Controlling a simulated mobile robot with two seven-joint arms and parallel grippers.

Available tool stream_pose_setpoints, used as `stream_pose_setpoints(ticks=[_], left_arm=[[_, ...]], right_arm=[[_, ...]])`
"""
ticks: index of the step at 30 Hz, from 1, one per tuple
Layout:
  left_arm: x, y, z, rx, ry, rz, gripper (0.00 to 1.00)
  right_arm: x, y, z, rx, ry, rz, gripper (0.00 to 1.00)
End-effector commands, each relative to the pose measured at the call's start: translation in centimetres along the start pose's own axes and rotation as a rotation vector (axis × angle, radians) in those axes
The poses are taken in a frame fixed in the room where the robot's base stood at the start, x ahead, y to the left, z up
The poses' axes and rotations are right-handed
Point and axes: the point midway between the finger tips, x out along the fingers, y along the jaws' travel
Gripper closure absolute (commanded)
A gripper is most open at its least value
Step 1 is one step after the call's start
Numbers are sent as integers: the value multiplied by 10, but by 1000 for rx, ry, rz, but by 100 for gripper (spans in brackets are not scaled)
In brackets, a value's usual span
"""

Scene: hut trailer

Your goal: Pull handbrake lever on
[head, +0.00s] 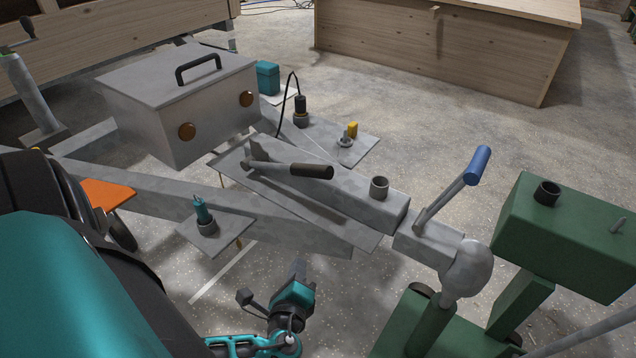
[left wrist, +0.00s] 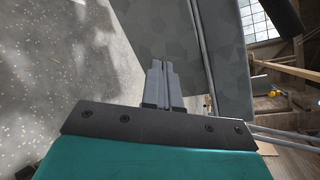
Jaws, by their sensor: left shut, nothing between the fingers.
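A lever with a dark cylindrical grip (head: 311,170) lies low, nearly flat, along the grey trailer drawbar (head: 358,196). Its grey bracket end is on the left. A second lever with a blue grip (head: 478,165) rises at a slant from the coupling head (head: 467,268). My left gripper (head: 298,264) is shut and empty, on the near side of the drawbar and below the dark grip in the picture. In the left wrist view its closed fingers (left wrist: 161,82) point at a grey metal surface (left wrist: 172,35); I cannot tell whether they touch. My right gripper is not in view.
A grey metal box (head: 178,95) stands behind the drawbar. A side plate with a teal fitting (head: 205,217) juts out near my left arm. A green stand (head: 568,235) is at the right. Open floor lies behind the coupling.

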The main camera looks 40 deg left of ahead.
Motion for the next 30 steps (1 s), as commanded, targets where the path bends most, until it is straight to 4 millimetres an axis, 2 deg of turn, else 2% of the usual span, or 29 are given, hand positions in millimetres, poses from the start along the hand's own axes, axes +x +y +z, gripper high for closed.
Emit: stream_pose_setpoints(ticks=[1,4,9,12,16,24,30], left_arm=[[13,6,-3,92,-61,-99,100],[20,-7,4,249,-185,-297,100],[14,-27,7,411,-339,-569,100],[8,-34,6,455,-388,-666,100],[3,-39,6,479,-416,-722,100],[2,-41,7,479,-418,-726,100],[9,-48,9,477,-420,-726,100]], right_arm=[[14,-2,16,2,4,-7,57],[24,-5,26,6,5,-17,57],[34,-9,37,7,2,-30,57],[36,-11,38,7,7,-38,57],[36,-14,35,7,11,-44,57],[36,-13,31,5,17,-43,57],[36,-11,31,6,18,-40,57]])
